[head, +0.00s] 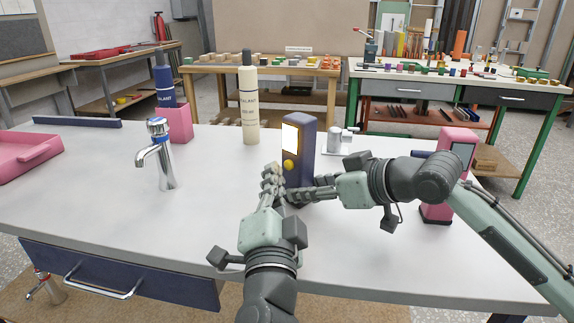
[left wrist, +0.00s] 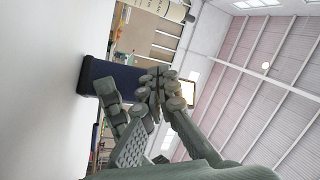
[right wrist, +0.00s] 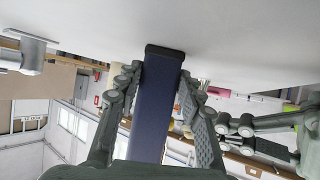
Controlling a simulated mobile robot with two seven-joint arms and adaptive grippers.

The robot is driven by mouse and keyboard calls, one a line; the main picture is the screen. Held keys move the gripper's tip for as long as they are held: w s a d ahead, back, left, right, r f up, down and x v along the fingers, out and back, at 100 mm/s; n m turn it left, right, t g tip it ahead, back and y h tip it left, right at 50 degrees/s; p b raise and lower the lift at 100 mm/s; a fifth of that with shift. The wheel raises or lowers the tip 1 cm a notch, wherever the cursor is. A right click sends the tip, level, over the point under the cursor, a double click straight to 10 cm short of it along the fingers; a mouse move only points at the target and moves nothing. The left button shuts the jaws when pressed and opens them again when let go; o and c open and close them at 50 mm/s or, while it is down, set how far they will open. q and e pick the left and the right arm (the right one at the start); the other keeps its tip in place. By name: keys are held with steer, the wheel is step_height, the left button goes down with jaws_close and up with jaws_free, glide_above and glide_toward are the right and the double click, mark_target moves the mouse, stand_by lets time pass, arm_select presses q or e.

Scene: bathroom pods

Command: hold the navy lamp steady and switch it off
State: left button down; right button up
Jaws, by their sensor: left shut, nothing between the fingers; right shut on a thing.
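The navy lamp (head: 305,145) stands upright on the white table, with a bright, glowing panel and a yellow button (head: 290,164) on its front. My right gripper (head: 298,195) is shut on the lamp's lower body from the right. In the right wrist view the lamp (right wrist: 155,105) runs between its two fingers. My left gripper (head: 272,178) is shut and empty, its fingertips just left of and slightly below the button. In the left wrist view its fingers (left wrist: 157,88) overlap the lamp (left wrist: 100,75) and hide the button; contact cannot be told.
A pink device (head: 450,160) stands at the right behind my right arm. A chrome tap (head: 160,160), a cream bottle (head: 249,105), a navy bottle (head: 165,85) and a pink tray (head: 22,153) are to the left. A metal piece (head: 338,140) sits behind the lamp. The front left tabletop is clear.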

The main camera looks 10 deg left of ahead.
arm_select(q)
steer(key=shift+w+d, duration=0.1)
steer(key=shift+w+d, duration=0.15)
steer(key=shift+w, duration=0.1)
stand_by(0.3)
steer(key=shift+w+d, duration=0.35)
steer(key=shift+w, duration=0.2)
arm_select(e)
steer(key=shift+s+a, duration=0.1)
stand_by(0.9)
arm_select(q)
steer(key=shift+s+a, duration=0.55)
steer(key=shift+s, duration=0.35)
steer(key=shift+s+a, duration=0.1)
steer(key=shift+s+a+r, duration=0.1)
steer(key=shift+s+a, duration=0.55)
steer(key=shift+s, duration=0.35)
steer(key=shift+s+a, duration=0.65)
steer(key=shift+s, duration=0.35)
arm_select(e)
steer(key=o, duration=1)
